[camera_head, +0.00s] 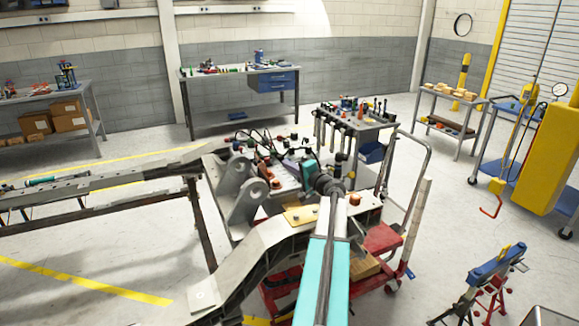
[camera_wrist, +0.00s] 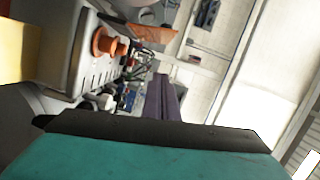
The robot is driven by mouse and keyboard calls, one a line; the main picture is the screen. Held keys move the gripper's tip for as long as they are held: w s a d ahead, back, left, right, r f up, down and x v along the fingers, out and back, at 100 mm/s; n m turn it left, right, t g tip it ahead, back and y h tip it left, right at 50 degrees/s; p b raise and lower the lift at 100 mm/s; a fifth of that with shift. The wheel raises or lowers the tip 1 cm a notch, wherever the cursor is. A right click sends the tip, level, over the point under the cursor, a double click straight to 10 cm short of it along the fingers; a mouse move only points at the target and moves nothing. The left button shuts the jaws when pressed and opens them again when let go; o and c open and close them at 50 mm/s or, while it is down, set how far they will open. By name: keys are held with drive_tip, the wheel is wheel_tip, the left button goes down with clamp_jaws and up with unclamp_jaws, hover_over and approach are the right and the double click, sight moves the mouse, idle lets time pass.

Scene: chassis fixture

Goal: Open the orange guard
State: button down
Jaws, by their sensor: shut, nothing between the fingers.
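An orange, see-through flap that looks like the guard (camera_wrist: 148,32) shows at the top of the wrist view, beyond an orange knob (camera_wrist: 108,44) on a grey metal block. In the head view I cannot clearly pick the guard out among the small parts near my gripper. My gripper (camera_wrist: 160,84) shows in the wrist view as dark fingers close together, with nothing between them. They appear below and apart from the orange flap. In the head view my teal and dark arm reaches forward over the chassis and covers part of the fixture.
A grey chassis rail (camera_head: 255,255) with upright brackets lies left of my arm. A red cart (camera_head: 385,240) stands to the right under the fixture. A tool trolley (camera_head: 365,122) stands behind it. A blue-topped stand (camera_head: 495,262) is at lower right. Open floor lies right of the cart.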

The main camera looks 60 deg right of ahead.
drive_tip(key=w+a+f+p, duration=0.1)
drive_tip(key=w+p, duration=0.4)
drive_tip(key=w, duration=0.4)
drive_tip(key=shift+w, duration=0.2)
idle(0.3)
